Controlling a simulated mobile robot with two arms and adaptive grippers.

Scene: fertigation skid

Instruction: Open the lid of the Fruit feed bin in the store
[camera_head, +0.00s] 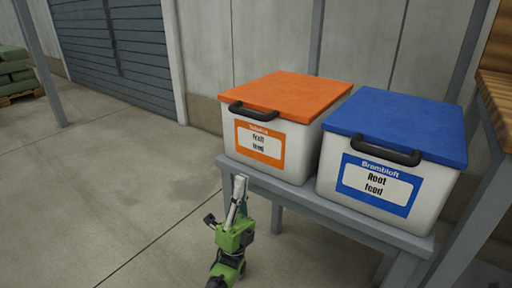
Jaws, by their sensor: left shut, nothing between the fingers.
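The Fruit feed bin (228,147) is a white box with a flat orange lid (290,93) and an orange-framed label, whose small print is blurred. Its lid is down, with a black handle (254,112) at the front edge. It stands on the left part of a grey metal bench. My left gripper (240,181), on a green wrist, points up in front of the bench, below the orange-lidded bin and apart from it. Its fingers are together and empty. My right gripper is not in view.
A white Root feed bin (328,166) with a blue lid (400,118) stands close to the right on the same grey bench (340,222). A wooden-topped unit (497,75) is at the far right. Green sacks (14,72) lie far left. The floor at left is clear.

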